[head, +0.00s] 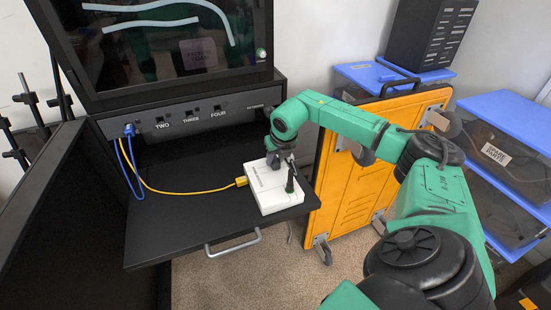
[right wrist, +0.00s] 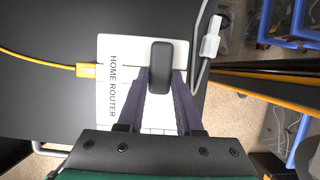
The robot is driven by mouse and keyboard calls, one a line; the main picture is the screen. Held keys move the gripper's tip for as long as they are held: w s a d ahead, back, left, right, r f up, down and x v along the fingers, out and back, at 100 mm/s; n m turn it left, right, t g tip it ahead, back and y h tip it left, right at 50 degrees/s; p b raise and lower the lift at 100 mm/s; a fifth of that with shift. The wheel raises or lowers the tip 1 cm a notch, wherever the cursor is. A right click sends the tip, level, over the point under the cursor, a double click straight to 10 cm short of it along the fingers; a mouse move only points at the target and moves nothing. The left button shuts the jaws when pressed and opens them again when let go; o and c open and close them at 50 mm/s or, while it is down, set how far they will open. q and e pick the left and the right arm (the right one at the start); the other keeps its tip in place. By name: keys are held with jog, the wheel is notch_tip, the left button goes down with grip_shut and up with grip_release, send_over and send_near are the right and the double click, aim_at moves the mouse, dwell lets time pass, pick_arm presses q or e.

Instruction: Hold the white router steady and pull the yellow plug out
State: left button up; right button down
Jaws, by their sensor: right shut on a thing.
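The white router (head: 272,189), labelled HOME ROUTER in the right wrist view (right wrist: 108,105), lies flat on the black shelf near its right edge. The yellow plug (head: 241,181) sits at the router's left side, with its yellow cable leading left; it also shows in the right wrist view (right wrist: 87,70). My right gripper (head: 273,160) is shut on the router, reaching down at its back part. In the right wrist view the fingers flank the router's black antenna (right wrist: 160,66); the exact contact is hidden. My left gripper is not in view.
A blue plug (head: 129,130) sits in a port panel (head: 178,118); blue and yellow cables hang below it. A grey cable with a pale plug (right wrist: 209,42) lies right of the router. The shelf's left part is mostly clear.

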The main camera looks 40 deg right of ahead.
aim_at(281, 178)
jog(key=shift+c, duration=2.4)
grip_release()
jog(key=shift+r, duration=0.1)
jog(key=v, duration=1.1)
jog(key=shift+s+r, duration=0.2)
jog(key=shift+r, duration=0.15)
jog(key=shift+a, duration=0.1)
